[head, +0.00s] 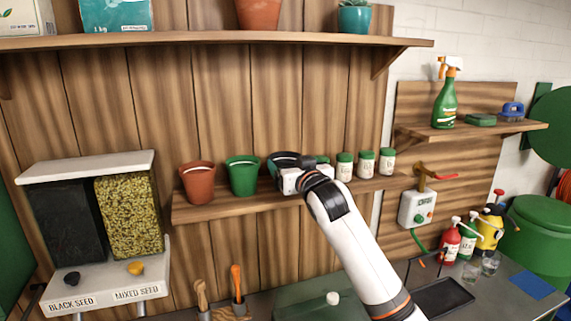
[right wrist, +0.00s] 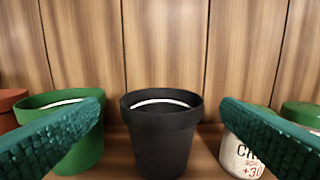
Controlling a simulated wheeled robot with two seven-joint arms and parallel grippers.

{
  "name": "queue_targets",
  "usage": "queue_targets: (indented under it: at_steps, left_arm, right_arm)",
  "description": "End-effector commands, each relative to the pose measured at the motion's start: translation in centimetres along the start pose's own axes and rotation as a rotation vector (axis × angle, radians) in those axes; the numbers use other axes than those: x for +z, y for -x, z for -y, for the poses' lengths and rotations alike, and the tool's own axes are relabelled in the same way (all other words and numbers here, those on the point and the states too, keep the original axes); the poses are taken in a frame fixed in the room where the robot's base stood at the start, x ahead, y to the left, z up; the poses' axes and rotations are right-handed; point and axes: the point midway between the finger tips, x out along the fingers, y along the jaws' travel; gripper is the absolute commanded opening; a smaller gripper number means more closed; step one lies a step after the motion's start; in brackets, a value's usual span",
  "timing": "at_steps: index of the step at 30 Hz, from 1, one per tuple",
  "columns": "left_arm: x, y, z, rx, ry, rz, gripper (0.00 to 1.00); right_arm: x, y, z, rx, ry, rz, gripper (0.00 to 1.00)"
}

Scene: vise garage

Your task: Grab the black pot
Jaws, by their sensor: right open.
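The black pot (right wrist: 162,138) stands upright on a wooden shelf in the middle of the right wrist view, with a pale ring inside its rim. In the head view it is mostly hidden behind my right gripper (head: 289,178). In the right wrist view the two green textured fingers of my right gripper (right wrist: 162,112) are wide apart, one to each side of the pot. The pot shows between them, and I see no contact. My left gripper is not in view.
A green pot (head: 242,177) and a terracotta pot (head: 197,184) stand left of it on the shelf (head: 225,207). Several green-lidded jars (head: 366,165) stand to the right. A white jar (right wrist: 240,156) is close behind the right finger. A plank wall is behind.

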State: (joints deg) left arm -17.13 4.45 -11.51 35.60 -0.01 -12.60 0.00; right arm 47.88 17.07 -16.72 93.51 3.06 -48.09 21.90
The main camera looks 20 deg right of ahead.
Motion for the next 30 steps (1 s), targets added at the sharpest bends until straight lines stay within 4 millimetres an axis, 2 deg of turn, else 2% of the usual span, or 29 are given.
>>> queue_targets:
  at_steps: [1,7,13,18,27,28,30]
  left_arm:
    - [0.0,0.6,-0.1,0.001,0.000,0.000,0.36]
    - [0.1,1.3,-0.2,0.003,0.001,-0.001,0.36]
    - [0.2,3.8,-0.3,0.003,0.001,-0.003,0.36]
    - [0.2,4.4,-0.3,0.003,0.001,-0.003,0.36]
    - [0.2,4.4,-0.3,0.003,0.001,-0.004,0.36]
    - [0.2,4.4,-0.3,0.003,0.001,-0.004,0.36]
    - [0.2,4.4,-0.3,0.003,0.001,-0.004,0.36]
  right_arm:
    - [0.2,-0.6,0.0,0.000,0.000,-0.002,0.87]
    - [0.1,-1.8,0.0,0.000,0.002,-0.001,0.87]
    - [0.1,-4.4,0.2,-0.001,0.001,-0.004,0.87]
    - [-0.3,-6.2,0.2,0.000,0.002,-0.002,0.87]
    - [-0.5,-6.6,0.2,0.000,0.002,0.000,0.87]
    - [-0.5,-6.6,0.2,0.000,0.002,0.000,0.85]
    - [-0.5,-6.5,0.2,0.000,0.002,0.000,0.74]
